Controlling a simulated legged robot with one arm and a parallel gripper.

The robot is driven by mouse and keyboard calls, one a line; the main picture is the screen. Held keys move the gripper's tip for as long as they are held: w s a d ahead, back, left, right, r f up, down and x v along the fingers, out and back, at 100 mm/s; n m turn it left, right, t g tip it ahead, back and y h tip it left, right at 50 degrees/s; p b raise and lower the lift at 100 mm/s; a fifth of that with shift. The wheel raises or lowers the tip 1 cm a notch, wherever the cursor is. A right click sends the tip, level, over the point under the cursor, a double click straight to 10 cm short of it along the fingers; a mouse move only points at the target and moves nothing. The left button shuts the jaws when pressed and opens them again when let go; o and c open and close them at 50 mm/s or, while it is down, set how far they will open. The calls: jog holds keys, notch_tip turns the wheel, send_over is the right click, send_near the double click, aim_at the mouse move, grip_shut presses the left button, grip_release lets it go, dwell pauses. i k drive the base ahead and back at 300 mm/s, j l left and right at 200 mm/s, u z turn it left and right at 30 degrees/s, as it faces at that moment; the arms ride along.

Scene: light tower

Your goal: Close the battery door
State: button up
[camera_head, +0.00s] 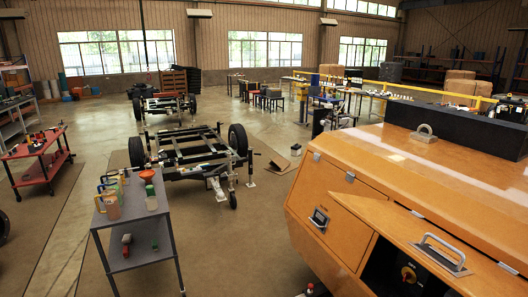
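The orange light tower body (335,165) fills the right side of the view. An orange door (395,222) with a metal handle (440,255) stands swung outward and up at the lower right, and I take it to be the battery door. Below it a dark open compartment (385,268) shows, with a red and yellow switch (409,274) inside. The compartment's lower part is cut off by the frame edge. To its left, another orange panel (345,232) with a recessed latch (319,218) lies flush and shut. My gripper is not in view.
A grey cart (140,225) with bottles and jugs stands left of the tower. A red cart (40,165) is at far left. A wheeled trailer frame (190,150) stands behind. Bare floor (240,245) lies between the grey cart and the tower.

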aim_at(465, 270)
jog(key=l+z, duration=0.1)
jog(key=z, duration=1.15)
jog(key=i+j, duration=0.05)
